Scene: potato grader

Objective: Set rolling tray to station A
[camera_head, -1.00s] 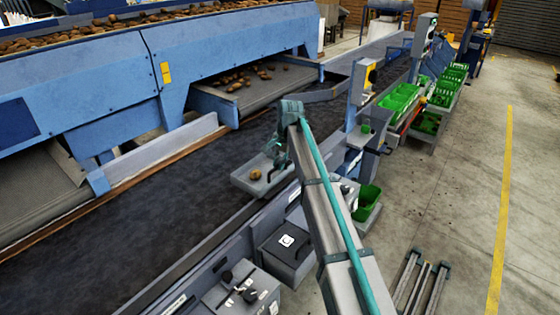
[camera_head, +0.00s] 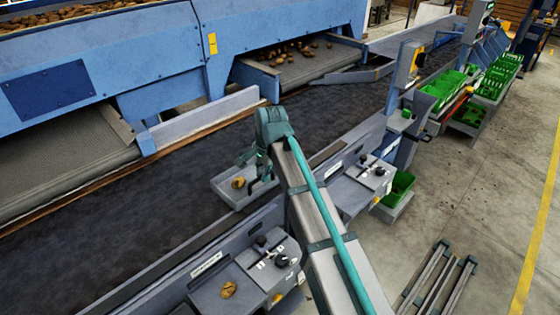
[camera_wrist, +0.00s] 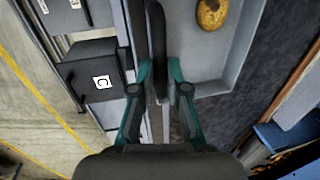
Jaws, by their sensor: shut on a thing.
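The rolling tray (camera_head: 218,195) is a shallow grey tray at the near edge of the dark belt, with one brown potato (camera_head: 238,183) in it. In the wrist view, the tray (camera_wrist: 232,70) is right of the fingers and its potato (camera_wrist: 212,12) is at the top. My gripper (camera_head: 260,172) is at the tray's right end. In the wrist view, my gripper (camera_wrist: 160,75) is shut on a dark upright bar that looks like the tray's handle. The join between bar and tray is partly hidden. I cannot read an A label in any view.
A console with black knobs (camera_head: 268,252) stands at the belt's near side, with a potato (camera_head: 228,290) on its left part. Another console (camera_head: 368,172) is to the right. A box labelled C (camera_wrist: 95,72) shows in the wrist view. Green crates (camera_head: 445,85) stand farther right.

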